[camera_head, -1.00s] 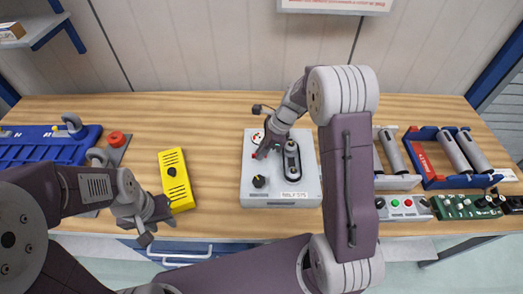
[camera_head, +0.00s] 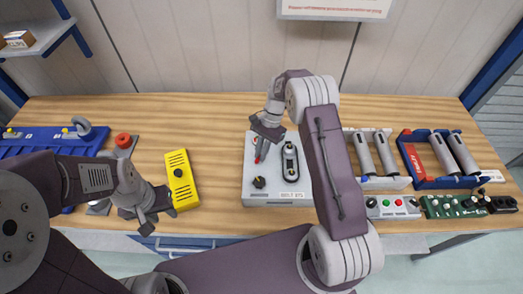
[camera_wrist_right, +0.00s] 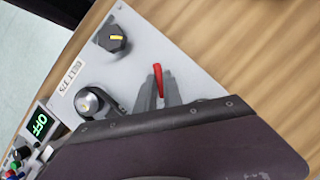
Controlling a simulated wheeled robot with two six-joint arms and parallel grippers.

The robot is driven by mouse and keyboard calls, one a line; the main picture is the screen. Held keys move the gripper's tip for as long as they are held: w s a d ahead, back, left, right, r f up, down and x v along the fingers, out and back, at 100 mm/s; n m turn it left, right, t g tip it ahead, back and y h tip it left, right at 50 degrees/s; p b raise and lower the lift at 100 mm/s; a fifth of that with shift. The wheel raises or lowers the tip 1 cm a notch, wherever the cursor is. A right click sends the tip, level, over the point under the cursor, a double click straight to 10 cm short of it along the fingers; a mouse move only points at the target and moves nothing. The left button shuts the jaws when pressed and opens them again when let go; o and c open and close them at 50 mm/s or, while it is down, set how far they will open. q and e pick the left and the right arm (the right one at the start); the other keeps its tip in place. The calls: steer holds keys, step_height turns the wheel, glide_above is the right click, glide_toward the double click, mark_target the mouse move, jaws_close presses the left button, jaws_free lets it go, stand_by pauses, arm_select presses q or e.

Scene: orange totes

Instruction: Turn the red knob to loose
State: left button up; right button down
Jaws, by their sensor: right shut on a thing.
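The red knob (camera_wrist_right: 158,80) is a slim red lever on a pale grey panel box (camera_wrist_right: 150,40). In the head view the red knob (camera_head: 259,158) shows as a small red piece near the top left of the box (camera_head: 255,195). My right gripper (camera_wrist_right: 158,92) is shut on the red knob, whose red end stands out between the fingertips. In the head view my right gripper (camera_head: 262,145) comes down on it from above, and the wrist hides the dial around it. My left gripper (camera_head: 155,215) is open and empty, beside a yellow box.
A black knob with a yellow mark (camera_wrist_right: 112,38) and an oval black part with a silver button (camera_wrist_right: 88,103) share the panel. The yellow box (camera_head: 180,180) stands left. Racks of grey cylinders (camera_head: 455,155) and button boxes (camera_head: 393,207) stand right. Bare table lies between yellow box and panel.

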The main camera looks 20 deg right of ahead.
steer(key=n+h, duration=0.1)
steer(key=n, duration=0.2)
steer(key=shift+w+a+n+g, duration=0.1)
steer(key=shift+n+g, duration=0.2)
steer(key=shift+g, duration=0.1)
steer(key=shift+a+n+g+h, duration=0.1)
steer(key=shift+n+g+h, duration=0.4)
steer(key=shift+n, duration=1.3)
steer(key=c, duration=1.5)
jaws_free()
